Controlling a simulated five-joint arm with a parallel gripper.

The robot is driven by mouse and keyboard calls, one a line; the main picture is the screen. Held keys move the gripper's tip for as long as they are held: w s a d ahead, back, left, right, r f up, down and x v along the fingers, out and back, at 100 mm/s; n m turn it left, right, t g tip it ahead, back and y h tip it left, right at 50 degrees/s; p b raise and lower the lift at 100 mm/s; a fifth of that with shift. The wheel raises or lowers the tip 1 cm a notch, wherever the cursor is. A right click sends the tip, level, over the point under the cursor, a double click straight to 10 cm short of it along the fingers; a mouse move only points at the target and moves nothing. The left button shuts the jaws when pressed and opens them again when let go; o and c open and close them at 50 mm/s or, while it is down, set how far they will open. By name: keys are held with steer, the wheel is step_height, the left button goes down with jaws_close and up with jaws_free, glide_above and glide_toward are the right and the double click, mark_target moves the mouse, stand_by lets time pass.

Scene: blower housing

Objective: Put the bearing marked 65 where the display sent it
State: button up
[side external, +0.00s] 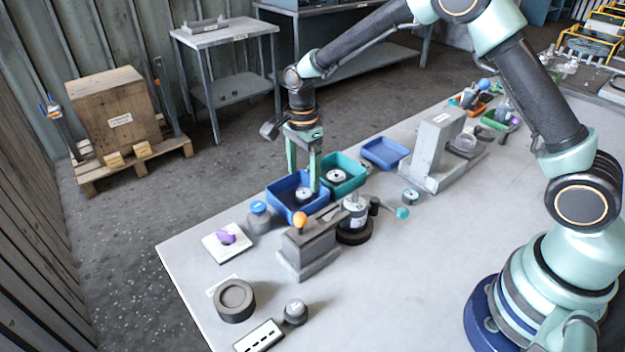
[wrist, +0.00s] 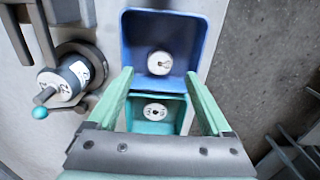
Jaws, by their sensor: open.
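A blue tray (side external: 284,201) holds a round pale bearing (side external: 303,194), which also shows in the wrist view (wrist: 160,63). A teal tray (side external: 355,168) right beside it holds another round pale bearing (side external: 336,176), also visible in the wrist view (wrist: 154,112). Both bearings carry dark marks too small to read, so I cannot tell which is 65. My gripper (side external: 303,182) points down over the blue tray with its fingers apart. In the wrist view the gripper (wrist: 158,74) has nothing between its fingers but the trays below. No readable display shows.
A grey clamp fixture (side external: 310,245) and an upright motor-like cylinder (side external: 355,212) stand close in front of the trays. An empty blue tray (side external: 385,152) and a grey stand (side external: 436,150) lie beyond. A purple-knobbed plate (side external: 225,241) sits left. The table's right-hand middle is clear.

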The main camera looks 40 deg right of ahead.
step_height(320, 180, up, 11)
steer(key=shift+r, duration=0.2)
stand_by(0.3)
steer(key=s+d+r+n+t, duration=0.3)
steer(key=s+d+r+n, duration=0.1)
steer(key=s+r+n, duration=0.45)
steer(key=s+d+n+t, duration=0.2)
steer(key=s+d+n, duration=0.1)
steer(key=s+n, duration=0.6)
steer(key=shift+s+f+t, duration=0.3)
steer(key=shift+s+f, duration=0.05)
steer(key=shift+s, duration=0.65)
